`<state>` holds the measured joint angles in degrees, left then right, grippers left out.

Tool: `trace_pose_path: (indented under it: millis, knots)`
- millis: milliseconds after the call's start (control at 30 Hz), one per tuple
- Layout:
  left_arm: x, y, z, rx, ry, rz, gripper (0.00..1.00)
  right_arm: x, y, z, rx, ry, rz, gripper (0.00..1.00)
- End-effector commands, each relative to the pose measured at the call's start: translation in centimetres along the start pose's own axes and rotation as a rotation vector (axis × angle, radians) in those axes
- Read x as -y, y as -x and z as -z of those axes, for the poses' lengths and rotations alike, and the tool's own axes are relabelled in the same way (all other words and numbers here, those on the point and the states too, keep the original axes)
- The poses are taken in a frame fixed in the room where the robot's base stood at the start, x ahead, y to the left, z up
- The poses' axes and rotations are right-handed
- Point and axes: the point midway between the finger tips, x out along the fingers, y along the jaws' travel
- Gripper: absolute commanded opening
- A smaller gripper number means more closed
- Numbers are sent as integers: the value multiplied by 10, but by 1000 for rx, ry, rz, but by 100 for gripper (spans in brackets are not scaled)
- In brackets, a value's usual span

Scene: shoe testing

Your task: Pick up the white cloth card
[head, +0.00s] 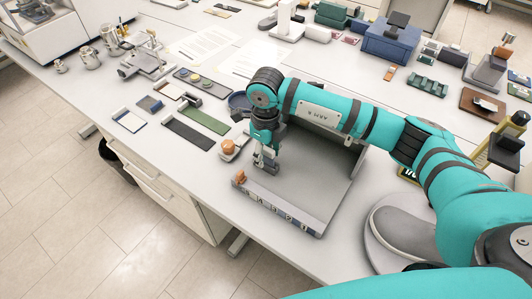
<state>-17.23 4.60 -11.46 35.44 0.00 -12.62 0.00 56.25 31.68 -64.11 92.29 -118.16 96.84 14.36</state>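A small pale card with a dark blue edge (130,120) lies flat near the table's front edge, left of centre. It is the piece that looks most like the white cloth card, but its material is too small to tell. My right gripper (265,166) points down over a grey open-topped tray (325,175), well to the right of the pale card and apart from it. Its fingers are small and partly merge with the grey behind, so whether they are open is unclear. I see nothing clearly held. My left gripper is out of view.
Next to the pale card lie a dark blue piece (150,104), a long dark strip (188,133) and a green strip (205,119). An orange-topped device (229,148) stands left of the tray. Metal instruments (145,62) stand at back left.

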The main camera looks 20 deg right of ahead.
Motion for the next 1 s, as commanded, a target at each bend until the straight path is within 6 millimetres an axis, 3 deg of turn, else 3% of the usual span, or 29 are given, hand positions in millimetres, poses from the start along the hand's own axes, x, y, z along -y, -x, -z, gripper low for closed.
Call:
trace_pose_path:
  millis: [67, 300, 767, 1000]
  knots:
    - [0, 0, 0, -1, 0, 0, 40, 0, 0, 0, 0, 0, 0, 32]
    - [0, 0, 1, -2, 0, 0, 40, 0, 0, 0, 0, 0, 0, 0]
    - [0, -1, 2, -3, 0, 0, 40, 0, 2, 0, 1, 0, 0, 0]
    - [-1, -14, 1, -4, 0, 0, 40, 1, 19, -1, 4, 1, 2, 0]
